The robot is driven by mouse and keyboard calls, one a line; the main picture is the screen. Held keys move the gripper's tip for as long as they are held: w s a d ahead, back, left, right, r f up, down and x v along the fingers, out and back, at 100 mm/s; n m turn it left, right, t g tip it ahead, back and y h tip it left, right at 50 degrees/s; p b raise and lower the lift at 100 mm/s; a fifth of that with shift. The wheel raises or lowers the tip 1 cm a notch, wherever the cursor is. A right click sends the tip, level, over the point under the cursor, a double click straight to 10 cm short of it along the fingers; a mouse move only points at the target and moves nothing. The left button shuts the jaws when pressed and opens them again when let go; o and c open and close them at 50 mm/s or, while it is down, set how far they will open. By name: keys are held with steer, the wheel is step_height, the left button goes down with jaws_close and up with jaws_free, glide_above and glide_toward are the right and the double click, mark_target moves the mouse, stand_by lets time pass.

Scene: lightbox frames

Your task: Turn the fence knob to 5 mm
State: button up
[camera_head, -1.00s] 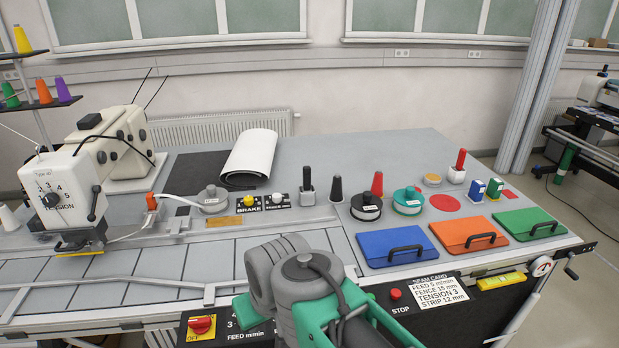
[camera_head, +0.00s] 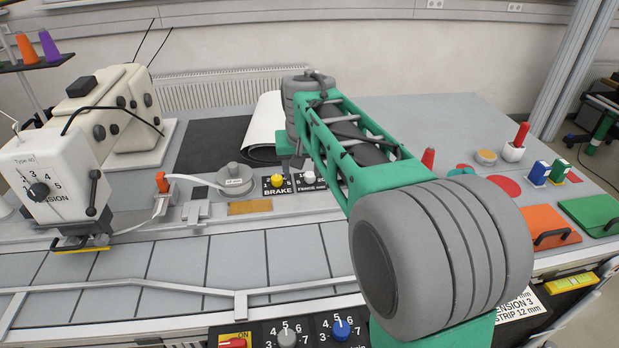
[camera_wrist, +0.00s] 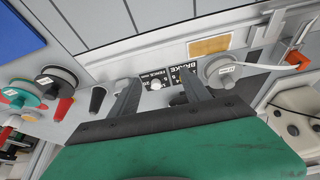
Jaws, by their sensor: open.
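The fence knob (camera_head: 309,177) is a small white knob on a black panel lettered FENCE mm, right of the brake panel. Its pointer setting is too small to read. In the wrist view the fence knob (camera_wrist: 155,85) shows between the two dark fingers of my gripper (camera_wrist: 159,83). My gripper is open and empty, pointing toward the panel. I cannot tell how far the fingertips are from the knob. In the head view my arm reaches over the table, and the gripper is mostly hidden beneath the wrist.
The yellow brake knob (camera_head: 278,182) is close left of the fence knob. A grey round spool (camera_head: 234,178) stands further left. A white roll (camera_head: 263,125) lies behind. In the wrist view a dark cone (camera_wrist: 97,99) stands beside the left finger.

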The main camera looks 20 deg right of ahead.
steer(key=w+d+f+m+b, duration=0.1)
steer(key=w+d+f, duration=0.35)
steer(key=w, duration=0.55)
steer(key=m+b, duration=0.1)
glide_toward(310, 175)
steer(key=f, duration=0.1)
steer(key=shift+m+h, duration=0.3)
steer(key=shift+h, duration=0.1)
steer(key=p+x, duration=0.1)
steer(key=x, duration=0.7)
steer(key=shift+w+a+f+p, duration=0.1)
steer(key=shift+w+a+p, duration=0.1)
steer(key=shift+w+p, duration=0.15)
jaws_close()
